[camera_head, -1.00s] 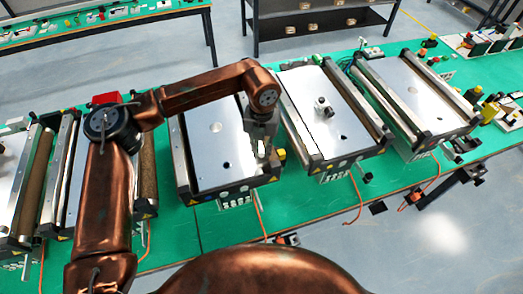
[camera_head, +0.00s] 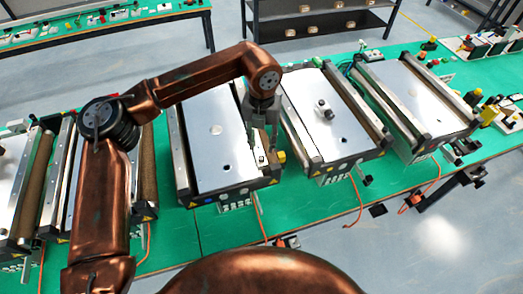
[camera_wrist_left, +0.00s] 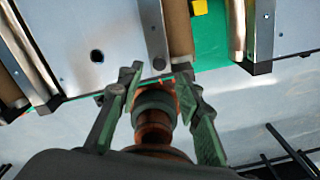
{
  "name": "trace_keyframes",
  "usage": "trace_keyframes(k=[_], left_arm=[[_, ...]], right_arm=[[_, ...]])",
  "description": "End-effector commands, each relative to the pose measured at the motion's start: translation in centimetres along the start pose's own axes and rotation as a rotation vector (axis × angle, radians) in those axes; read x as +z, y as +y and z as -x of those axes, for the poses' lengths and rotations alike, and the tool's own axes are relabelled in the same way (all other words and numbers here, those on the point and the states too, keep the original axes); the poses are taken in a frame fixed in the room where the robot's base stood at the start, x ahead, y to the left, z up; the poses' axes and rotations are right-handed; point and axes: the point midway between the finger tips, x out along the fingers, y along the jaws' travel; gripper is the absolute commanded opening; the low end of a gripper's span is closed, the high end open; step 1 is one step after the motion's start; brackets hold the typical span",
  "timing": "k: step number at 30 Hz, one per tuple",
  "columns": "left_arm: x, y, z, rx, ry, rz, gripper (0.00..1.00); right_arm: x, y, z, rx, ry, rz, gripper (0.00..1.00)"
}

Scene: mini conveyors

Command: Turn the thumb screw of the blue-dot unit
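My left gripper (camera_head: 264,160) is over the front right corner of the middle conveyor unit (camera_head: 208,145), beside its roller. In the left wrist view its two fingers (camera_wrist_left: 160,78) are spread apart, with the unit's front end just beyond the tips. A small blue dot (camera_head: 244,191) seems to show on this unit's front face, but it is tiny. I cannot make out the thumb screw; the gripper may hide it. A copper part with a grey band shows between the fingers in the left wrist view; I cannot tell whether they touch it. My right gripper is not in view.
A neighbouring conveyor unit (camera_head: 325,115) with a small black knob on its plate stands to the right, another (camera_head: 408,95) beyond it. More units stand left. A yellow cap (camera_head: 281,156) is close to the gripper. Orange cables hang off the green table's (camera_head: 300,198) front edge.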

Motion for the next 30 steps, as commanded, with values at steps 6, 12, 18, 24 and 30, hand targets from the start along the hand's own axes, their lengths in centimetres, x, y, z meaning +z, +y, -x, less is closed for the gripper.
trace_keyframes(k=[6, 12, 18, 24, 30], left_arm=[[0.1, 0.0, 4.2, 0.0, -0.002, 0.0, 0.33], [0.0, 0.0, 6.1, 0.001, 0.0, 0.0, 0.33], [0.0, 0.0, 6.4, 0.0, 0.0, 0.0, 0.33], [0.0, 0.0, 6.4, 0.0, 0.0, 0.0, 0.33], [0.0, 0.0, 6.6, 0.001, -0.001, 0.0, 0.33]], right_arm=[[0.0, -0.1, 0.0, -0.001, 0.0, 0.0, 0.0], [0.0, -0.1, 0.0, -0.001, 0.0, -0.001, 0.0], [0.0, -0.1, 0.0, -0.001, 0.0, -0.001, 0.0], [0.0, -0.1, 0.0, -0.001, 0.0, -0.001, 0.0], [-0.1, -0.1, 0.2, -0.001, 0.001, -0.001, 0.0]])
